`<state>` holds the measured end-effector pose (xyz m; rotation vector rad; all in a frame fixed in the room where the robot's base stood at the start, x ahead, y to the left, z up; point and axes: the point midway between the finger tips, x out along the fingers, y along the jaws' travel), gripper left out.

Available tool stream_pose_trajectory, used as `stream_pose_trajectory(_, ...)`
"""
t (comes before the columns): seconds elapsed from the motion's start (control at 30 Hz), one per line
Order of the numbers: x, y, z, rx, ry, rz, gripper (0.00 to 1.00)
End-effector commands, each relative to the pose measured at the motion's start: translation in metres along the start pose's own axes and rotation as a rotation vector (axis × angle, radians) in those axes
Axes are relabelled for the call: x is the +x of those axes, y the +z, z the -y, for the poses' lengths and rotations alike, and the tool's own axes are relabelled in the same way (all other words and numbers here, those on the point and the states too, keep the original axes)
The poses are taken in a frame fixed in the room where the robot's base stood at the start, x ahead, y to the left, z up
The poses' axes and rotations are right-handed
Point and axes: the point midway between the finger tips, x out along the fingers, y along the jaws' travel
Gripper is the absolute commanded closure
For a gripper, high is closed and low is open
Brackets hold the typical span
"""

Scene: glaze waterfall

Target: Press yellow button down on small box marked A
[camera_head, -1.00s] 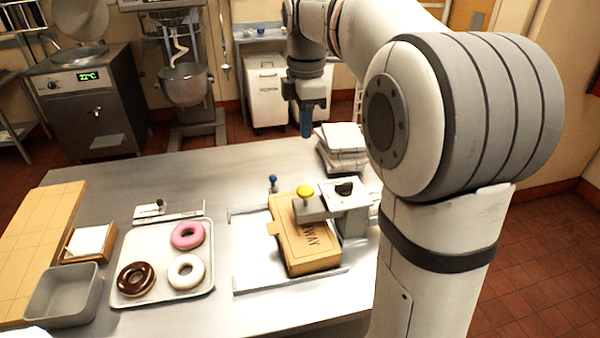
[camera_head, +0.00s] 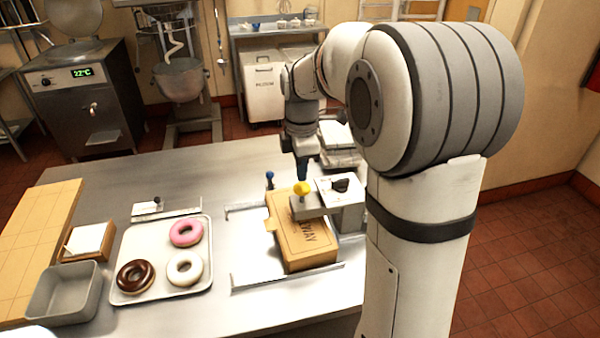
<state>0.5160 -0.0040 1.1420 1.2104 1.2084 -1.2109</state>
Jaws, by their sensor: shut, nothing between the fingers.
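The yellow button (camera_head: 302,188) sits on top of the end of a grey metal arm of a small device (camera_head: 348,212), which reaches over a brown cardboard box (camera_head: 305,255) lettered "...WAY". A small box marked A cannot be made out here. My gripper (camera_head: 303,178) points down with its blue fingers shut, right at or just behind the yellow button. Its tip is partly hidden by the button, so I cannot tell whether they touch. The device also has a black knob (camera_head: 341,184).
A blue-topped knob (camera_head: 269,177) stands left of the box. A tray (camera_head: 140,235) with three donuts, a grey bin (camera_head: 62,295) and a tan board (camera_head: 40,235) lie to the left. Stacked white packages (camera_head: 338,155) stand behind the device. The table's front edge is clear.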

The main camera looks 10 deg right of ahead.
Motion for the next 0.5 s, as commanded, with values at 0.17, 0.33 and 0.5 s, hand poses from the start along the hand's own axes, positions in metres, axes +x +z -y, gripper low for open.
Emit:
stream_pose_trajectory(0.17, 0.015, 0.000, 0.000, 0.000, -0.002, 0.000, 1.00)
stream_pose_trajectory(0.33, 0.019, 0.000, 0.000, -0.001, 0.000, 0.000, 1.00)
stream_pose_trajectory(0.5, 0.019, -0.001, 0.000, -0.001, 0.000, 0.000, 1.00)
